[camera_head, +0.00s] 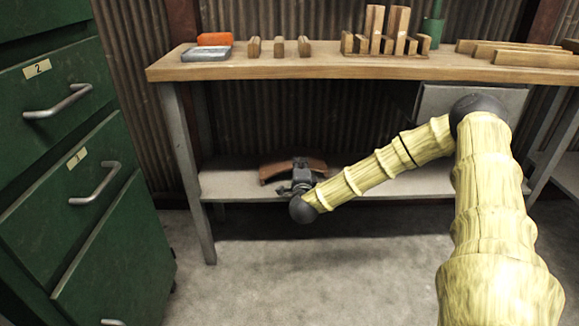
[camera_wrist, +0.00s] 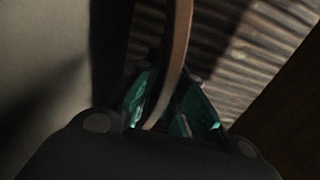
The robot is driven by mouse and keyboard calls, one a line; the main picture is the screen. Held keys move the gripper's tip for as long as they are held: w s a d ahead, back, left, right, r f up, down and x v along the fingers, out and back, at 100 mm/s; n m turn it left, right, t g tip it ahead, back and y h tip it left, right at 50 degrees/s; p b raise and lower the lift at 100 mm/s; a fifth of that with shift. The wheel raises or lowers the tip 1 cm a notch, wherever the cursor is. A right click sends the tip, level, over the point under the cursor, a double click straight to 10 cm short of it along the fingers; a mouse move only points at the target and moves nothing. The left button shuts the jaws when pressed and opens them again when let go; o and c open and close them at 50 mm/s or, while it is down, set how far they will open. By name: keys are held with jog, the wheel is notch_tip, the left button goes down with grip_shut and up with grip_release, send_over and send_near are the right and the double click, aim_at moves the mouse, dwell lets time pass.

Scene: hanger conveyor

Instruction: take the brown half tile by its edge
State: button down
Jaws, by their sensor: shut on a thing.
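The brown half tile (camera_head: 317,166) is a curved piece on the lower shelf of the workbench in the head view. My gripper (camera_head: 300,165) reaches in from the front and covers the middle of the tile. In the wrist view the tile (camera_wrist: 175,65) shows edge-on as a thin curved brown strip. Its near end sits between the teal-padded fingers of my gripper (camera_wrist: 168,115), which are shut on it. Whether the tile still touches the shelf cannot be told.
The lower shelf (camera_head: 225,185) is otherwise bare on the left. The wooden bench top (camera_head: 330,68) above holds an orange and a grey block (camera_head: 207,54), slotted racks (camera_head: 385,45) and wooden bars. A green drawer cabinet (camera_head: 75,160) stands at the left. A bench leg (camera_head: 187,165) is left of the tile.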

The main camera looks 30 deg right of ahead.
jog(key=shift+r+p, duration=1.45)
jog(key=shift+r, duration=0.5)
